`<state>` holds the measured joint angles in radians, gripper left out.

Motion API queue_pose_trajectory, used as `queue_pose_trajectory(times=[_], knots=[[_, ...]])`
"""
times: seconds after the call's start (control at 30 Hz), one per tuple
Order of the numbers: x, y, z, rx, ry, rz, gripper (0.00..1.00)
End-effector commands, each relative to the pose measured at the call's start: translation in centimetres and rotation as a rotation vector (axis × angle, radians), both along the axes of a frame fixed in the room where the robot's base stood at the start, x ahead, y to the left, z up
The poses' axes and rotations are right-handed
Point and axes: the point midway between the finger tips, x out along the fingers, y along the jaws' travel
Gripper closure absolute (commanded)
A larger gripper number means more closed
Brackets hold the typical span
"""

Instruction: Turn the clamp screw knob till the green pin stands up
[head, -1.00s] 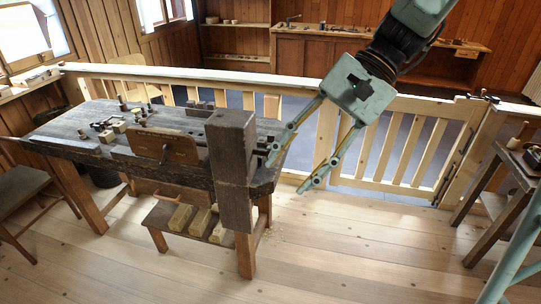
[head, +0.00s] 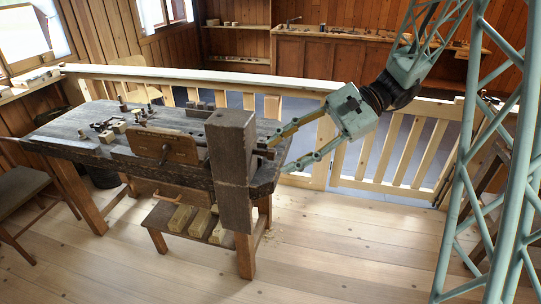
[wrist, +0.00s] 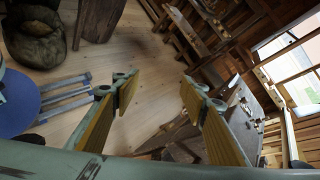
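The dark wooden workbench (head: 75,135) stands at left centre in the head view, with a thick upright wooden post (head: 232,160) at its front right. A brown panel (head: 165,147) with a small dark upright part stands along the bench's front edge. My gripper (head: 281,155) is open beside the right end of the bench, its fingers pointing left toward the post. Small dark shapes show by the upper fingertip, but I cannot tell whether one is the clamp screw knob. In the wrist view, my fingers (wrist: 157,90) are apart with nothing visible between them. I cannot make out the green pin.
Small blocks and tools (head: 110,128) lie on the bench. A low stool (head: 160,217) holding yellowish wood pieces stands beneath. A wooden railing (head: 190,74) runs behind. A chair (head: 22,190) stands at left. The floor (head: 340,240) in front is clear.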

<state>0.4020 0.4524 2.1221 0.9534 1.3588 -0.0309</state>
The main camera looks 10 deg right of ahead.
Motion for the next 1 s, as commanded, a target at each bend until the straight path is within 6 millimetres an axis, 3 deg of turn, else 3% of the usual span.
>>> queue_pose_trajectory(times=[0.47,1.0], knots=[[6.2,-3.4,-4.1,0.168,0.071,-0.154,0.60],[12.6,-8.6,-9.7,0.349,0.127,-0.338,0.60]])
